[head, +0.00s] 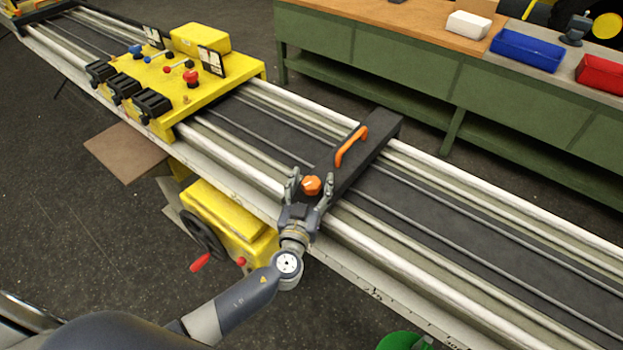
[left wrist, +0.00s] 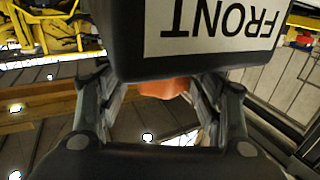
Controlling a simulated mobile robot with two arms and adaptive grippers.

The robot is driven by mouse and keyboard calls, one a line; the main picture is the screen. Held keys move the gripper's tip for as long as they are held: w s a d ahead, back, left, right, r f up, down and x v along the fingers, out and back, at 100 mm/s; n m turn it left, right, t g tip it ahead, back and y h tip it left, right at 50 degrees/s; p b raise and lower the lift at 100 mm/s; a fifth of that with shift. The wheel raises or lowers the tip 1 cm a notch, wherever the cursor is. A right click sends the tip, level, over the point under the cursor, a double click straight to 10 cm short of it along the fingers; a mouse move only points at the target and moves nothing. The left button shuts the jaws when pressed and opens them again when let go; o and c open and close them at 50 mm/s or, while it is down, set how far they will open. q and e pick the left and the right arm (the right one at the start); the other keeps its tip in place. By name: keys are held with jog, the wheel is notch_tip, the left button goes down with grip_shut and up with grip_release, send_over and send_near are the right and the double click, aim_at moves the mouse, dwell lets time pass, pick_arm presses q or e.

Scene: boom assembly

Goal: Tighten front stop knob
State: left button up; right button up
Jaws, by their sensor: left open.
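The front stop (head: 372,150) is a dark block lying across the rails, with an orange handle (head: 351,146) on top. Its orange knob (head: 311,186) sits at the near end. My left gripper (head: 309,184) is open, with one finger on each side of the knob. In the left wrist view the block's end carries a white label reading FRONT (left wrist: 215,25), upside down. The orange knob (left wrist: 164,88) shows below the block, between the open fingers. Whether the fingers touch the knob cannot be told. My right gripper is in neither view.
The long boom rails (head: 470,205) run from upper left to lower right. A yellow carriage (head: 205,90) with levers stands on them at the left. A yellow box with a handwheel (head: 203,236) is below the near rail. A green workbench (head: 400,55) stands behind.

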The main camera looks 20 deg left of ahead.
pick_arm(q)
jog(key=shift+w, duration=0.15)
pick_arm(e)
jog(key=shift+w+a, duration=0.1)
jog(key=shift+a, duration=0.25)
pick_arm(q)
jog(key=shift+c, duration=0.2)
jog(key=c, duration=1)
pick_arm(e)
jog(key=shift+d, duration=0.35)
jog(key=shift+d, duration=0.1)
